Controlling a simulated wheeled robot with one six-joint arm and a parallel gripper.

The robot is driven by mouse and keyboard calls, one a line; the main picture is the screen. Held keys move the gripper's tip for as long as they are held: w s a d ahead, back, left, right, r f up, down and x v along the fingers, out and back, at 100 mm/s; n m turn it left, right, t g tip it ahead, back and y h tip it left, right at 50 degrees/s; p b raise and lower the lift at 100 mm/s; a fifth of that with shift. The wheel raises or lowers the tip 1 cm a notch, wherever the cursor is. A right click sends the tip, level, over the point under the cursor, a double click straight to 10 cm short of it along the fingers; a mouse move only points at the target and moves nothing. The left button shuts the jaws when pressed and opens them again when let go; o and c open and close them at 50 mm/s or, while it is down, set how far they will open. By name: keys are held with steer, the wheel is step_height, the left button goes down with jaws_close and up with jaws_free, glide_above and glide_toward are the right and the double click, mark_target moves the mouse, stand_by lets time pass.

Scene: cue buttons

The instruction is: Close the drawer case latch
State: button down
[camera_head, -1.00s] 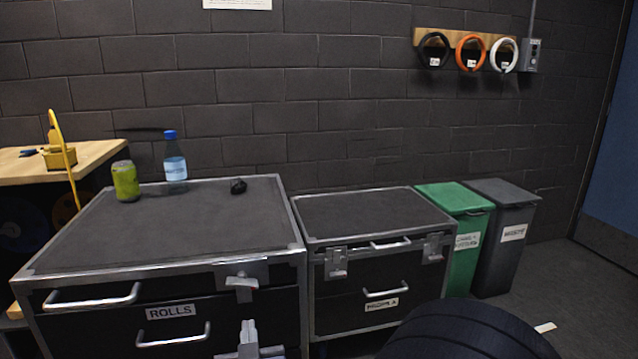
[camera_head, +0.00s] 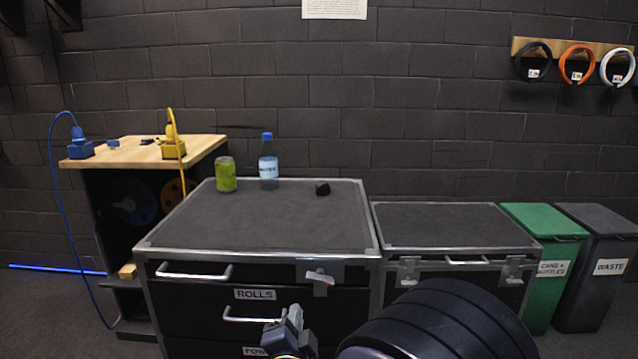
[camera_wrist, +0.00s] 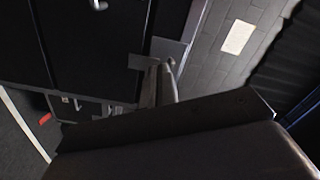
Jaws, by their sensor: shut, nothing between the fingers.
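The drawer case (camera_head: 150,255) is black with a metal frame and a drawer labelled ROLLS. Its metal latch (camera_head: 320,277) sits on the front near the right end of the top drawer, below the top edge. I cannot tell from here whether its lever is fully up or down. My gripper (camera_head: 293,318) is shut and empty, below and a little left of the latch, in front of the lower drawers. In the wrist view my fingers (camera_wrist: 163,68) are together beside a dark front panel; a grey plate lies behind the tips.
A green can (camera_head: 226,174), a water bottle (camera_head: 268,162) and a small black object (camera_head: 322,188) stand on the case. A lower case (camera_head: 455,228) with two latches and the green (camera_head: 545,222) and grey bins (camera_head: 600,225) are right. A wooden-topped bench (camera_head: 125,152) is left.

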steer(key=shift+w+d, duration=0.1)
steer(key=shift+w, duration=3.25)
steer(key=shift+d+r+b, duration=0.2)
steer(key=shift+d+b, duration=0.3)
steer(key=shift+d, duration=0.1)
steer(key=shift+d+f+b, duration=0.2)
steer(key=shift+f+b, duration=0.2)
steer(key=shift+b, duration=1.95)
steer(key=shift+f, duration=0.1)
steer(key=s+b, duration=0.1)
steer(key=s, duration=0.5)
steer(key=shift+a+f, duration=0.2)
steer(key=shift+a, duration=0.2)
